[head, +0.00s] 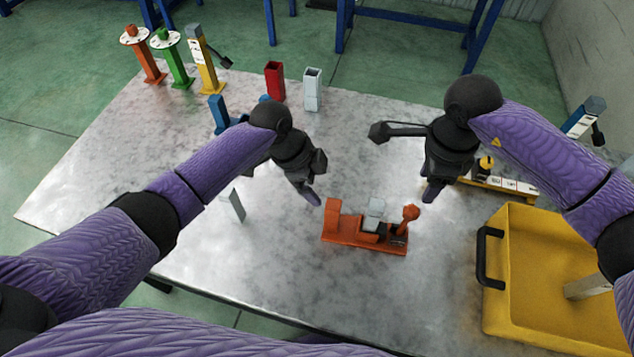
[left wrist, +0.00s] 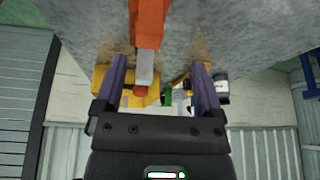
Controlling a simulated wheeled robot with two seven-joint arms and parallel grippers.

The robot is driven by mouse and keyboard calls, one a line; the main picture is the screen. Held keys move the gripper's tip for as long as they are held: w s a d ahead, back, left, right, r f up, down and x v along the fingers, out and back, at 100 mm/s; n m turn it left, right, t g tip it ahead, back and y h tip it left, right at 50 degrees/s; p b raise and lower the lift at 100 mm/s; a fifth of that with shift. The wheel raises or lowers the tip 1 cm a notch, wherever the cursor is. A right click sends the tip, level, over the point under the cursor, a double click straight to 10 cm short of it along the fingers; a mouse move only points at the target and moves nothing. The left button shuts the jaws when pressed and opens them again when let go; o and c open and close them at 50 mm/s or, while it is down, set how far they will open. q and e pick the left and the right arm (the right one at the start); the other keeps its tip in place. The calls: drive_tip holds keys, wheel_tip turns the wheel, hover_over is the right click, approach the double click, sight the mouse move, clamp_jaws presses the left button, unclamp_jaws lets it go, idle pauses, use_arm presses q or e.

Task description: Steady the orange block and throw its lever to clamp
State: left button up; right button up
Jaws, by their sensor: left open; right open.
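The orange block (head: 350,237) lies on the metal table at the middle front. My left gripper (head: 313,196) is open and empty, above and just left of the block's upright end. In the left wrist view the orange block (left wrist: 149,22) shows ahead of the open fingers (left wrist: 159,68). My right gripper (head: 431,193) is open, pointing down above and right of the knob, apart from it.
A yellow tray (head: 520,300) with a black handle stands at the right. A yellow fixture (head: 508,185) lies behind it. A small grey plate (head: 233,205) stands left of the block. Red (head: 275,82) and white (head: 312,90) posts stand behind. The table's front left is clear.

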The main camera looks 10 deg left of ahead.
sight(330, 203)
use_arm(q)
drive_tip(key=shift+m+g, duration=0.3)
drive_tip(key=shift+m, duration=0.1)
drive_tip(key=x, duration=0.9)
drive_tip(key=shift+s+d+r, duration=0.15)
drive_tip(key=shift+s+d, duration=0.05)
drive_tip(key=shift+s, duration=0.15)
drive_tip(key=shift+d+f, duration=0.2)
drive_tip(key=shift+f, duration=0.45)
clamp_jaws()
